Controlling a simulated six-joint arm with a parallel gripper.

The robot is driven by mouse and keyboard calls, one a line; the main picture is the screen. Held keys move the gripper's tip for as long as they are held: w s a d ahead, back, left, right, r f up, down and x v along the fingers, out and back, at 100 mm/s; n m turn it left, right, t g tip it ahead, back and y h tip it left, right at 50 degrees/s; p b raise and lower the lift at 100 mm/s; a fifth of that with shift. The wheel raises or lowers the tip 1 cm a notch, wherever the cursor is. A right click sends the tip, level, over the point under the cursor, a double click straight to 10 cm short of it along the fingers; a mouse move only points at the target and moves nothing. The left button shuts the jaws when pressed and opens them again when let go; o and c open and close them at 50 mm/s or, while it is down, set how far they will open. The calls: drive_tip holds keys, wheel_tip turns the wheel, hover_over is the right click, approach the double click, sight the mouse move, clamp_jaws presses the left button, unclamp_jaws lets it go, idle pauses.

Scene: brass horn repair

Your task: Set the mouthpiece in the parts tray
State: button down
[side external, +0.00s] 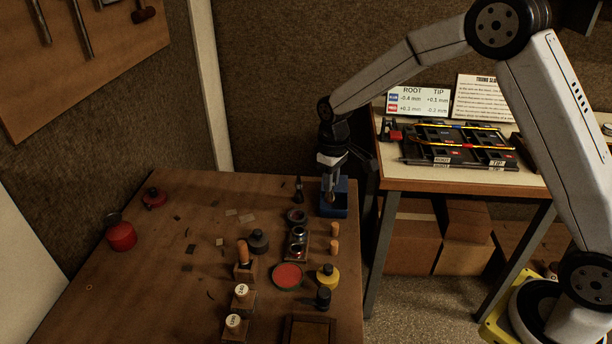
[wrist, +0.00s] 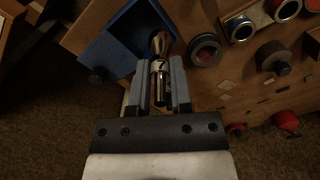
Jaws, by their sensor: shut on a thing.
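The mouthpiece (wrist: 160,45) is a shiny brass and silver piece held between the fingers of my gripper (wrist: 161,84) in the wrist view. Its wide end points toward the blue parts tray (wrist: 113,31), overlapping the tray's edge in that picture. In the side view the blue tray (side external: 341,210) sits at the right back edge of the wooden bench. My gripper (side external: 331,184) points down at the tray's left part there. My gripper is shut on the mouthpiece. I cannot tell whether the mouthpiece touches the tray floor.
A dark round tin (side external: 296,215) and a small dark upright piece (side external: 298,189) stand left of the tray. A second table (side external: 460,180) with a slide fixture is to the right. The bench's left middle is mostly clear.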

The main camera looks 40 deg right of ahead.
drive_tip(key=shift+w+f, duration=0.1)
drive_tip(key=shift+w, duration=0.05)
drive_tip(key=shift+w+f, duration=0.25)
drive_tip(key=shift+f, duration=1.6)
drive_tip(key=shift+f, duration=0.15)
drive_tip(key=c, duration=0.5)
unclamp_jaws()
drive_tip(key=shift+c, duration=0.2)
wheel_tip(320, 180, up, 12)
drive_tip(key=shift+r, duration=0.2)
